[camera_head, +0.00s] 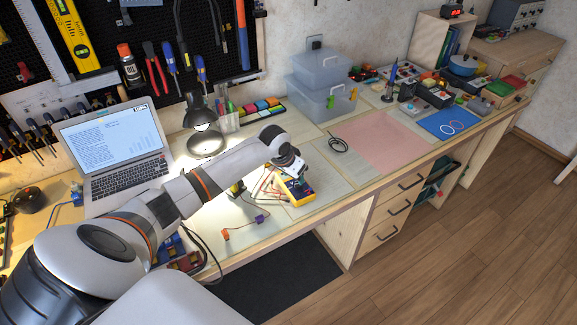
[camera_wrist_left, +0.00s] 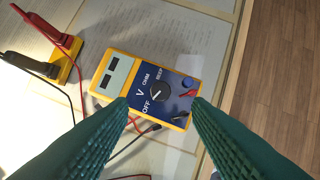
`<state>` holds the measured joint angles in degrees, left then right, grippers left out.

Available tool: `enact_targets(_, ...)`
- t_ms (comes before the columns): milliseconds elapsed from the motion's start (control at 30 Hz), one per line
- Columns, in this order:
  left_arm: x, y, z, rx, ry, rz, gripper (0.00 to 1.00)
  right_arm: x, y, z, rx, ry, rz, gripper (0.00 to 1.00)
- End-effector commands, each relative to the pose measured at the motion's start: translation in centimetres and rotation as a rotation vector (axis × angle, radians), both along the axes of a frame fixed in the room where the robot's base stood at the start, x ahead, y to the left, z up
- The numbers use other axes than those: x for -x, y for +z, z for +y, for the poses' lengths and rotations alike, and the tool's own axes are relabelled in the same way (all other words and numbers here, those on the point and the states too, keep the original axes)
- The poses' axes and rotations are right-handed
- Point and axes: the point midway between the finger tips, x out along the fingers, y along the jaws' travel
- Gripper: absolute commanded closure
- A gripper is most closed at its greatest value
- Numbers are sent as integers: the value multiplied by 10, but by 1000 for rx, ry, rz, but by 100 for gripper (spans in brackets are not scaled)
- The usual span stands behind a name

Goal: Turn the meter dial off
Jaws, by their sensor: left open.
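The yellow meter (camera_head: 294,192) with a dark blue face lies on the workbench below my left gripper (camera_head: 290,168). In the left wrist view the meter (camera_wrist_left: 104,87) shows two dark display windows and the labels OFF, V, OHM and BEEP around a round dark dial (camera_wrist_left: 160,91). A pale mark shows on the dial, but I cannot tell surely which label it points at. My left gripper (camera_wrist_left: 160,102) is open, its green ribbed fingers spread to either side of the dial, with nothing between them. My right gripper is not in view.
Test leads lie beside the meter, with a yellow clip block (camera_wrist_left: 65,64) to its left in the wrist view. A laptop (camera_head: 112,150) and a lit lamp (camera_head: 204,125) stand left. A pink mat (camera_head: 385,142) lies clear to the right.

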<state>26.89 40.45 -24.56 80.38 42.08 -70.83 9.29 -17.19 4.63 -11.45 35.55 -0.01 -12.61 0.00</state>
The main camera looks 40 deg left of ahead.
Motion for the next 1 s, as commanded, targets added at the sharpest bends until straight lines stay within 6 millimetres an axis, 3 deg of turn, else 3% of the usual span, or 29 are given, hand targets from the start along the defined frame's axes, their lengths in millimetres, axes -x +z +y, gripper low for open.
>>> enact_targets(100,10,24,1,-2,-1,-1,55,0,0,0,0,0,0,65)
enact_targets(333,22,53,1,0,0,0,55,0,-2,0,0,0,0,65)
enact_targets(1000,26,58,0,1,-3,2,55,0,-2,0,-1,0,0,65)
